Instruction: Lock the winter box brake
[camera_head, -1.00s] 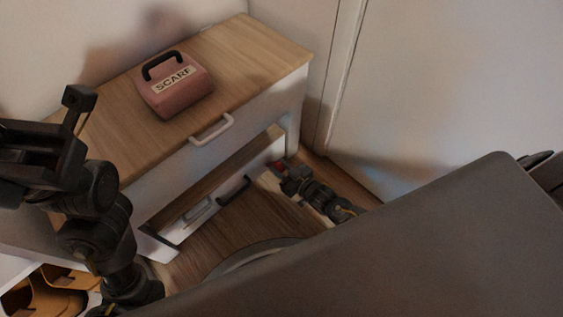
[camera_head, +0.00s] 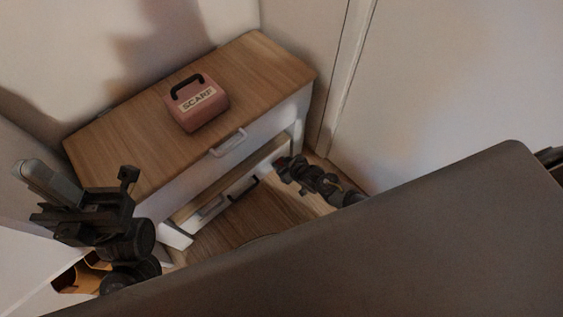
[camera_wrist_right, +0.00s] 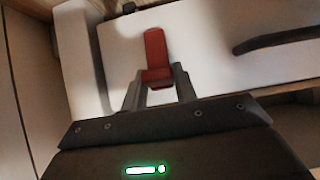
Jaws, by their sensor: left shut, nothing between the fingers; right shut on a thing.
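The white winter box front (camera_wrist_right: 205,48) fills much of the right wrist view, with a dark handle at its right. A red brake lever (camera_wrist_right: 155,52) stands against this front. My right gripper (camera_wrist_right: 159,84) is shut on the lower end of the lever, one finger on each side. In the head view my right gripper (camera_head: 291,152) is at the right end of the low opening, and the lever cannot be made out there. My left gripper (camera_head: 45,180) is shut and empty, raised at the left, away from the box.
A wooden-topped cabinet (camera_head: 125,145) stands against the wall, with a pink SCARF box (camera_head: 197,103) on top. Its upper drawer has a pale handle (camera_head: 229,142). A white wall or door (camera_head: 450,90) is close on the right. Brown items (camera_head: 82,275) show at lower left.

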